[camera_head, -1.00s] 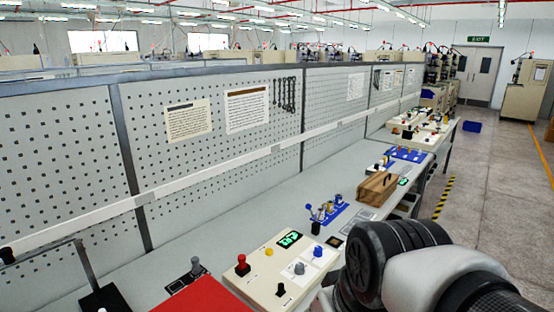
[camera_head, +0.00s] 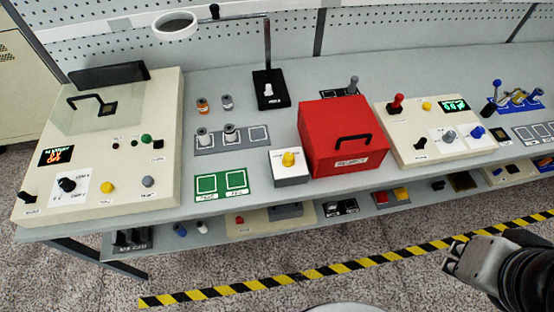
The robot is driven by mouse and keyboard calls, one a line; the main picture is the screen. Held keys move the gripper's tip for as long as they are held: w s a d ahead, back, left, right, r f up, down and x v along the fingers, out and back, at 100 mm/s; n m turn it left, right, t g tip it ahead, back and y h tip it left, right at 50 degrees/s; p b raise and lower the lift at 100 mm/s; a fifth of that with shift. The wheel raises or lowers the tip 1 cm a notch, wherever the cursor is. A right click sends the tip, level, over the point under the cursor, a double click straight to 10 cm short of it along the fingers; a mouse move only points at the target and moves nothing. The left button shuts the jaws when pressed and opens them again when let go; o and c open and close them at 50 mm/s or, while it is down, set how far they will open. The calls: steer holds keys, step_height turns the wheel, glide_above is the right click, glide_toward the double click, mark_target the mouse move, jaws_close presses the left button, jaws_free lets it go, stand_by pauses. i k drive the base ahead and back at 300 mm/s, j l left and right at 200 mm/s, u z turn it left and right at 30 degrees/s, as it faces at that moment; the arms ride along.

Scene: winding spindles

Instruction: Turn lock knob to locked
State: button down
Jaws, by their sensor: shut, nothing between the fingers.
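No knob has a label I can read as a lock knob. On the left cream console (camera_head: 100,215), a black rotary knob (camera_head: 67,185) sits on a white plate. A yellow knob (camera_head: 289,159) tops a small white box (camera_head: 291,178) beside the red box. The right cream console (camera_head: 400,155) carries a grey knob (camera_head: 448,136) and a blue knob (camera_head: 477,132) on white plates. My gripper (camera_head: 452,258) is at the lower right, shut and empty, in front of the bench and apart from all the knobs.
A red box (camera_head: 345,138) with a black handle stands mid-bench. A lamp (camera_head: 267,90) with a ring head rises behind. Small spools (camera_head: 203,105) and green pads (camera_head: 221,184) lie on the bench (camera_head: 240,203). Striped floor tape (camera_head: 250,285) runs along the front; the floor there is clear.

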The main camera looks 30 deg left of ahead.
mark_target(289, 160)
steer(key=u, duration=1.45)
